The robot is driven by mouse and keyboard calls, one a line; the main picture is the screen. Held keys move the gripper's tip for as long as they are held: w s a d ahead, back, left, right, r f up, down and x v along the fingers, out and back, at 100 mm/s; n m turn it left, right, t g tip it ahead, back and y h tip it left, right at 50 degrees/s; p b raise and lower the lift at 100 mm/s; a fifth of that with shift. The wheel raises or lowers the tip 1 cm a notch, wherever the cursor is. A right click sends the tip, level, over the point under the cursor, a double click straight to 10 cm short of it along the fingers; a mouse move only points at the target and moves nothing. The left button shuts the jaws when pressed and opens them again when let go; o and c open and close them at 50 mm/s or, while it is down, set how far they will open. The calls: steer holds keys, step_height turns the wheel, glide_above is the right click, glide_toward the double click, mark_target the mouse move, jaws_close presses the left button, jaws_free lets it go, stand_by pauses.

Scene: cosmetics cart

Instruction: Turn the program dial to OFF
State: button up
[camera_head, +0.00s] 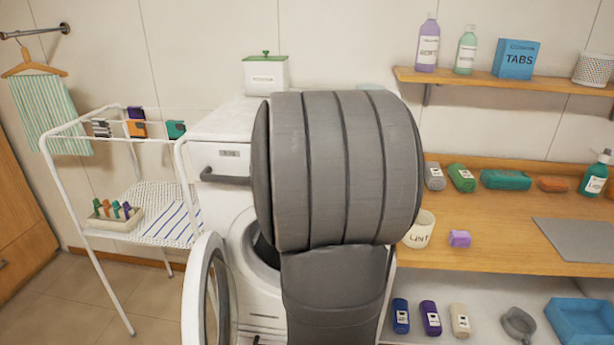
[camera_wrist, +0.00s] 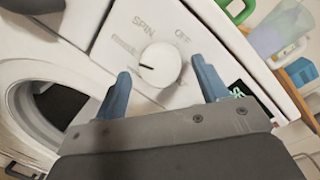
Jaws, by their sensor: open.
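In the wrist view the program dial (camera_wrist: 160,65) is a round white knob with a dark pointer line at its left side. The words SPIN and OFF are printed on the panel (camera_wrist: 115,42) around it, with smaller print to its left. The pointer is not at OFF. My gripper (camera_wrist: 163,82) is open, its two blue fingers on either side of the dial in the picture; I cannot tell whether they touch it. In the head view the washing machine (camera_head: 217,158) is partly hidden by my arm, which covers the dial and gripper.
The washer's round door (camera_head: 210,290) stands open at the front. A white drying rack (camera_head: 75,130) stands to the left. A wooden counter (camera_head: 480,245) with several bottles and a cup (camera_head: 420,230) is to the right. A green-lidded box (camera_head: 266,75) sits on the washer.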

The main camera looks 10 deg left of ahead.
steer(key=shift+w+a, duration=0.1)
steer(key=shift+w, duration=0.55)
steer(key=c, duration=1)
